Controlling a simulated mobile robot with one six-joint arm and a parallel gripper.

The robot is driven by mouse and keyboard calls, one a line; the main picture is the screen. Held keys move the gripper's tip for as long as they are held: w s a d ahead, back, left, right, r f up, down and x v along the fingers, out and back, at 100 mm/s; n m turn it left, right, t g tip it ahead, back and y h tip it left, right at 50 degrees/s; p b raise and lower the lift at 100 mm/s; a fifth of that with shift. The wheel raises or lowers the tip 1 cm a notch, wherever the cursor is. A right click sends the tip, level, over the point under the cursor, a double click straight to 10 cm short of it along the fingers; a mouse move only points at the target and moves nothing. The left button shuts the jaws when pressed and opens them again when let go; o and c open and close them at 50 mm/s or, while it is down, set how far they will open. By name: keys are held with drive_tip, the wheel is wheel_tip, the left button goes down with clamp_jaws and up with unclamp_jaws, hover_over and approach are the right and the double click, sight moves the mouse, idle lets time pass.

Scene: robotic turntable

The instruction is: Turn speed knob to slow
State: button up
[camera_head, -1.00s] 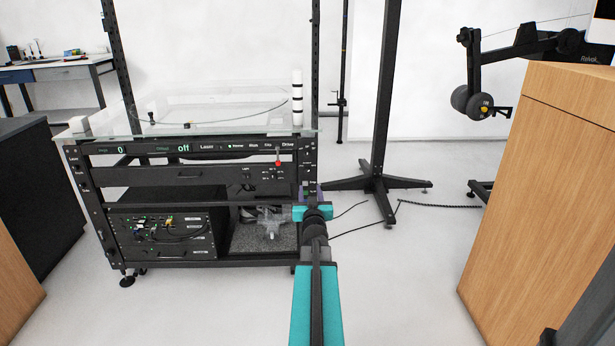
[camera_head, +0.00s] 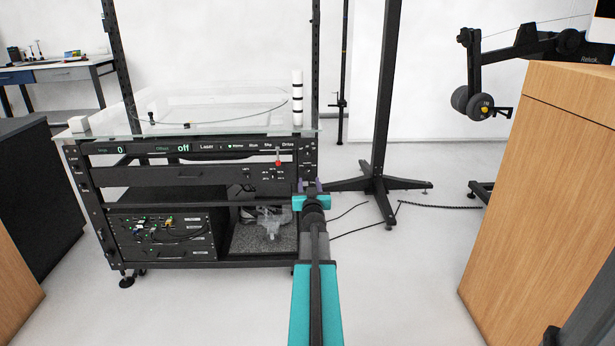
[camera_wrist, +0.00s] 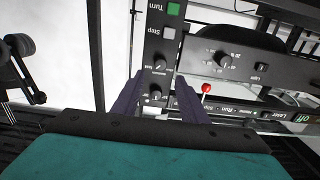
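My gripper (camera_wrist: 158,85) is open in the wrist view, its two purple fingers apart on either side of a narrow black panel (camera_wrist: 150,48). Two small black knobs sit on this panel: an upper knob (camera_wrist: 159,65) just beyond the fingertips and a lower knob (camera_wrist: 155,94) between the fingers. Small print beside them is too blurred to tell surely which is the speed knob or its setting. Neither knob is visibly gripped. In the head view my gripper (camera_head: 310,187) is at the rack's right front post, and the knobs are too small to make out there.
A green Turn button (camera_wrist: 173,9) and a grey Step button (camera_wrist: 168,33) share the panel. A red-ball lever (camera_wrist: 206,87) stands close beside the right finger. A larger dial (camera_wrist: 223,58) is farther right. A black stand (camera_head: 378,185) is right of the rack.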

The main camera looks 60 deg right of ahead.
sight(308, 171)
drive_tip(key=shift+b+x, duration=0.55)
drive_tip(key=shift+x, duration=3.45)
clamp_jaws()
